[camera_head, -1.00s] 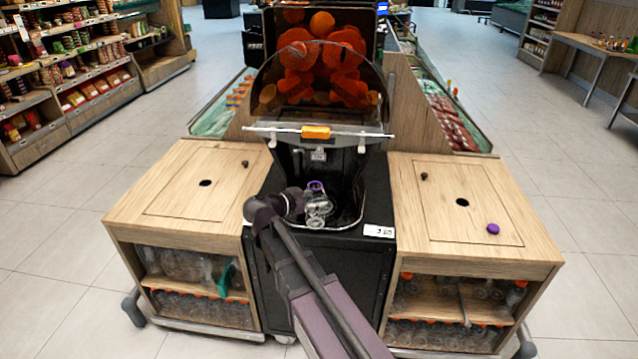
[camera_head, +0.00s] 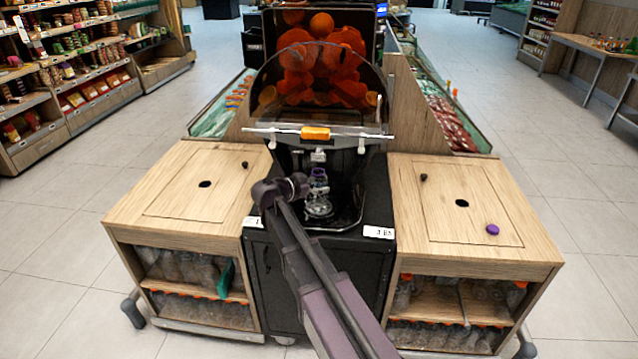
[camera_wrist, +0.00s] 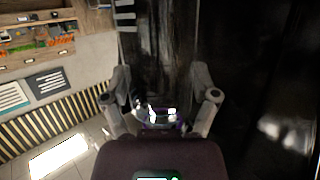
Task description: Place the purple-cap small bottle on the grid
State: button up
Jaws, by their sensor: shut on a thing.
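The small clear bottle (camera_head: 319,186) has purple at its neck and looks roughly upright inside the juicer's dark bay, in front of the spout. My gripper (camera_head: 305,184) is shut on it from the left. In the wrist view, the fingers of my gripper (camera_wrist: 161,108) stand on both sides of the bottle (camera_wrist: 160,116), whose glassy, purple-tinged edge shows between them. The shiny grid (camera_head: 319,208) lies at the bottom of the bay, below the bottle. I cannot tell whether the bottle touches it.
A loose purple cap (camera_head: 492,229) lies on the right wooden counter (camera_head: 440,190). The left wooden counter (camera_head: 160,200) is mostly clear. The juicer's clear cover with an orange handle (camera_head: 315,133) hangs above the bay. Dark bay walls stand close around my gripper.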

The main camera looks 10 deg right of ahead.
jog(key=w, duration=0.1)
jog(key=w+f+b, duration=0.1)
jog(key=w+d, duration=0.1)
jog(key=shift+w+f+b, duration=0.2)
jog(key=shift+f+b, duration=0.1)
dwell(0.3)
jog(key=o, duration=0.8)
jog(key=shift+f, duration=0.1)
jog(key=shift+s+a+r, duration=0.1)
jog(key=shift+a+r, duration=0.05)
jog(key=shift+r, duration=0.1)
jog(key=p+v, duration=0.3)
jog(key=v, duration=0.8)
jog(key=shift+s+a+p, duration=0.2)
jog(key=shift+a+p, duration=0.05)
jog(key=shift+p, duration=0.1)
